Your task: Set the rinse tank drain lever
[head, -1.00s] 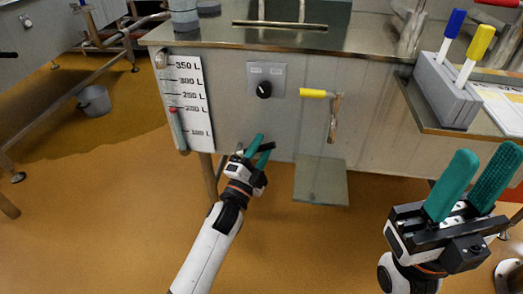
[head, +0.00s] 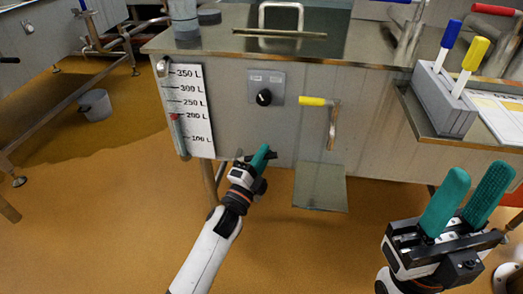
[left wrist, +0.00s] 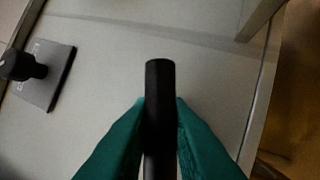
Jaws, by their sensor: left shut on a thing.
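The rinse tank (head: 232,120) has a grey front panel in the head view. My left gripper (head: 264,151) is at the lower part of this panel, below the dial. In the left wrist view its green fingers are shut on a black cylindrical handle (left wrist: 160,85), which I take for the drain lever. The handle's end sticks out beyond the fingers; its mount is hidden. A second lever with a yellow grip (head: 313,101) is on the panel to the right. My right gripper (head: 479,172) is open and empty at the lower right, away from the tank.
A black dial (head: 264,97) on a plate sits above my left gripper. A litre scale (head: 190,108) is to its left. A grey plate (head: 320,187) juts out low on the right. A grey block (head: 440,103) holds blue- and yellow-handled tools. A bucket (head: 95,104) stands far left.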

